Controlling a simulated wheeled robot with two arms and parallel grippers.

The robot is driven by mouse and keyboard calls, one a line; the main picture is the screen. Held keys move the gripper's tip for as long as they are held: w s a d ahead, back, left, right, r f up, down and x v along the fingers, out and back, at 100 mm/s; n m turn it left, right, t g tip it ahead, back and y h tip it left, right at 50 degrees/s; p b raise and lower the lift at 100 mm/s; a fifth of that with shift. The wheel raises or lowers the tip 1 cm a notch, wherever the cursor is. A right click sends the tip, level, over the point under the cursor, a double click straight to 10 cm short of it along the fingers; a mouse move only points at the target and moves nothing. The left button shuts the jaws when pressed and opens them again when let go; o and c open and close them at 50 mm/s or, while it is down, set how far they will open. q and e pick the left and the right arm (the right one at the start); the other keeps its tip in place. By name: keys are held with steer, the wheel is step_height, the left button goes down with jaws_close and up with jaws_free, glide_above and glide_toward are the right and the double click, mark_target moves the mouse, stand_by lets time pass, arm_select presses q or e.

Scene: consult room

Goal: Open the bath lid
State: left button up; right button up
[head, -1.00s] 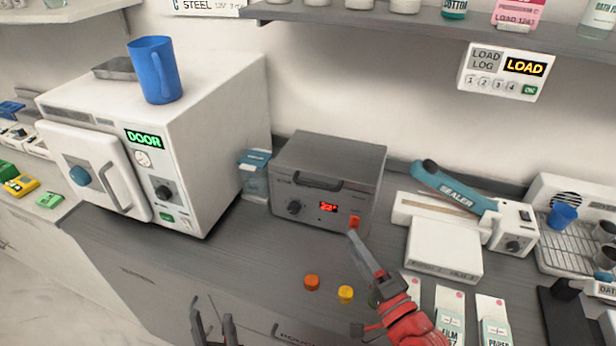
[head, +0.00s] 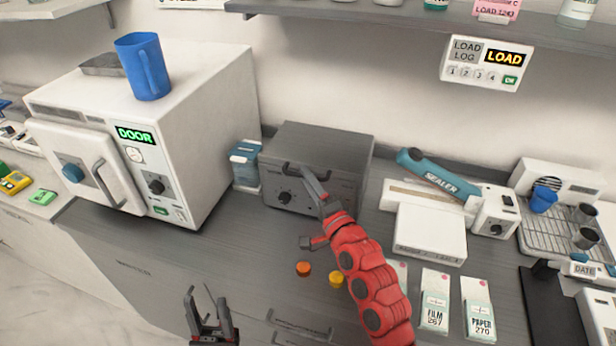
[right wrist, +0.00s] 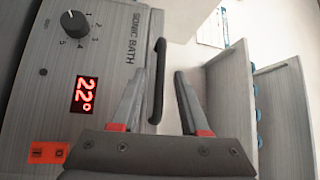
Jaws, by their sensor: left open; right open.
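The sonic bath (head: 322,142) is a grey metal box on the counter, with its lid shut on top. Its black bar handle shows at the front upper edge in the right wrist view (right wrist: 157,80). My right gripper (head: 306,176) is open at the bath's front and hides part of the handle in the head view. In the right wrist view its fingers (right wrist: 160,75) appear on either side of the handle, with gaps visible; contact cannot be told. The bath's display (right wrist: 86,95) reads 22°. My left gripper (head: 207,292) is open and empty, low by the counter's front.
A white steriliser (head: 190,110) with a blue jug (head: 143,68) on top stands left. A blue-lidded container (head: 245,165) is beside the bath. Orange (head: 303,269) and yellow (head: 336,279) caps lie in front. A sealer (head: 440,182) and drying rack (head: 560,225) stand right; a shelf hangs above.

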steer(key=shift+w+a, duration=0.1)
steer(key=shift+w, duration=0.05)
jaws_close()
stand_by(1.4)
